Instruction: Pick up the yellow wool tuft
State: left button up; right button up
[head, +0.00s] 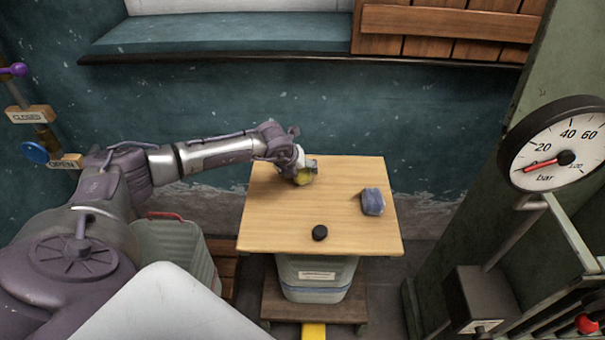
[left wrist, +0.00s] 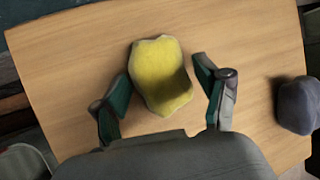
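The yellow wool tuft (head: 305,177) is on the far left part of the wooden tabletop, partly hidden by my left gripper (head: 296,168) in the head view. In the left wrist view the yellow tuft (left wrist: 160,74) lies between the two fingers of my left gripper (left wrist: 163,92). The fingers are apart, with a gap on each side of the tuft, so the gripper is open. My right gripper is in neither view.
The wooden tabletop (head: 278,215) also holds a blue-grey block-like piece (head: 372,201) at right and a small black lump (head: 320,233) near the front. A pressure gauge (head: 553,145) stands at far right. A pale bin (head: 170,250) is left of the table.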

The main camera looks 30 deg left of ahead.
pick_arm(q)
jog(key=c, duration=0.6)
jog(key=shift+o, duration=0.2)
jog(key=shift+r, duration=0.1)
